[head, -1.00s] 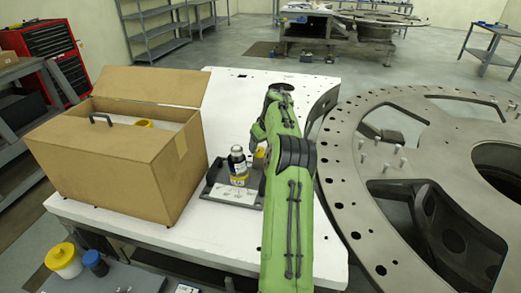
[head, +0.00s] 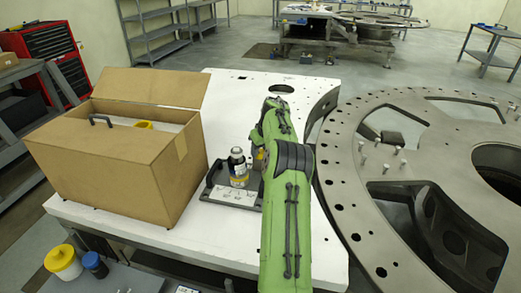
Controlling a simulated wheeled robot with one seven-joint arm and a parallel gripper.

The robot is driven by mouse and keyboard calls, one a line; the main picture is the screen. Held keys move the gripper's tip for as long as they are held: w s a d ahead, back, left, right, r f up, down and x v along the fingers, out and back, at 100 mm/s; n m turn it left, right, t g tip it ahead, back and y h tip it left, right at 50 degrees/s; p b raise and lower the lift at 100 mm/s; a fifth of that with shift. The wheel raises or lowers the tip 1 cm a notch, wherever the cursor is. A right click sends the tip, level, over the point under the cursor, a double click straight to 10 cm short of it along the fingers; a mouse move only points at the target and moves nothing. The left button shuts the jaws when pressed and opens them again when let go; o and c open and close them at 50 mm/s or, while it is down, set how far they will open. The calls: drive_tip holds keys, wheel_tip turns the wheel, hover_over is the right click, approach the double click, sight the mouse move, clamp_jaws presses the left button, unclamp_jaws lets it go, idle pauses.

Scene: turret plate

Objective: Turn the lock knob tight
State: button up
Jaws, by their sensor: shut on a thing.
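My green arm reaches from the bottom edge up over the white table (head: 222,98). My gripper does not show; the arm's own links cover its end. I cannot make out the lock knob in this view, and it may be hidden behind the arm. A large grey turret plate (head: 349,203) with a ring of holes and several upright pins lies at the right. The arm runs just left of its rim.
A dark tray (head: 216,173) with a bottle (head: 238,167) stands close left of the arm. A yellowish thing beside it is partly covered. An open cardboard box (head: 120,165) stands at the left. A yellow-lidded jar (head: 62,263) and a blue-lidded jar (head: 95,265) sit lower left.

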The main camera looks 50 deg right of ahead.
drive_tip(key=shift+m, duration=0.3)
drive_tip(key=m, duration=0.2)
drive_tip(key=m+h, duration=0.1)
drive_tip(key=shift+w+a+r+m+g, duration=0.1)
drive_tip(key=shift+a+m+g, duration=0.05)
drive_tip(key=shift+m+g, duration=0.25)
drive_tip(key=m+p, duration=0.1)
drive_tip(key=m, duration=0.1)
drive_tip(key=m+g+h+p, duration=0.1)
drive_tip(key=m+p, duration=0.1)
drive_tip(key=shift+w+r+m+g+p, duration=0.1)
drive_tip(key=shift+r+m+g+p, duration=0.05)
drive_tip(key=shift+m+g+p, duration=0.15)
drive_tip(key=m+g+p, duration=0.1)
drive_tip(key=m+p, duration=0.1)
drive_tip(key=p, duration=0.1)
drive_tip(key=m+g+p, duration=0.1)
drive_tip(key=m+p, duration=0.2)
drive_tip(key=shift+w+h, duration=0.1)
drive_tip(key=shift+h, duration=0.3)
drive_tip(key=shift+w+m+g+p, duration=0.1)
drive_tip(key=shift+m+g+p, duration=0.6)
drive_tip(key=shift+m+p, duration=0.95)
drive_tip(key=shift+f+m, duration=0.2)
drive_tip(key=shift+m, duration=0.25)
drive_tip(key=o, duration=1.1)
drive_tip(key=shift+c, duration=0.2)
